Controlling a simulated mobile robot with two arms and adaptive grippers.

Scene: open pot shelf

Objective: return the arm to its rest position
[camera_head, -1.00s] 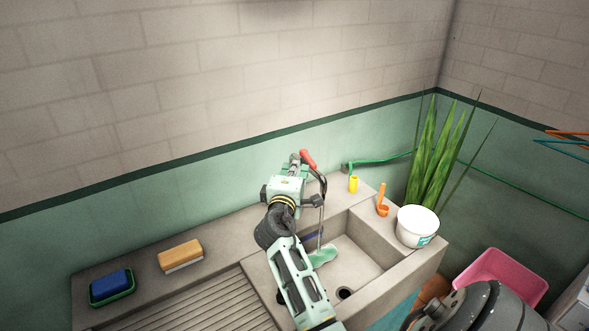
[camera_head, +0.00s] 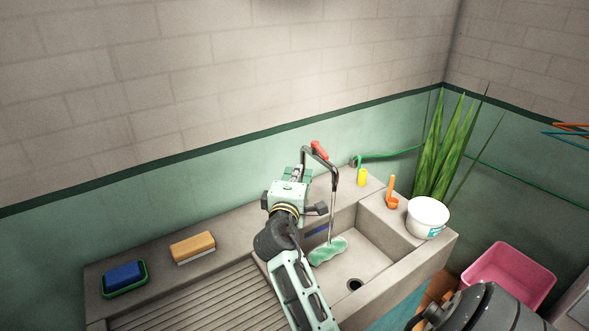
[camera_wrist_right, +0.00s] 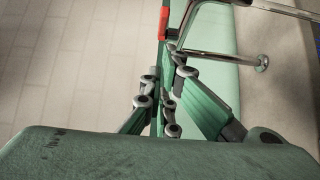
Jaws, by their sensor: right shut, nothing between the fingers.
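My right gripper (camera_head: 300,174) is shut and empty behind the sink. Its arm reaches up from the bottom of the head view across the sink's left side. The tap (camera_head: 334,172) stands just right of the gripper, with its red handle (camera_head: 319,150) on top. A thin stream falls from its spout toward a green object (camera_head: 327,251) in the basin. In the right wrist view the closed fingers (camera_wrist_right: 168,50) overlap the red handle (camera_wrist_right: 164,22); I cannot tell whether they touch. My left gripper is not in view.
The stone sink (camera_head: 372,262) has a ribbed drainboard at left. A brush (camera_head: 193,246) and a blue sponge in a green dish (camera_head: 124,278) lie on its ledge. A yellow cup (camera_head: 362,177), orange scoop (camera_head: 391,192) and white tub (camera_head: 427,217) stand at right. A pink basin (camera_head: 510,276) is beyond.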

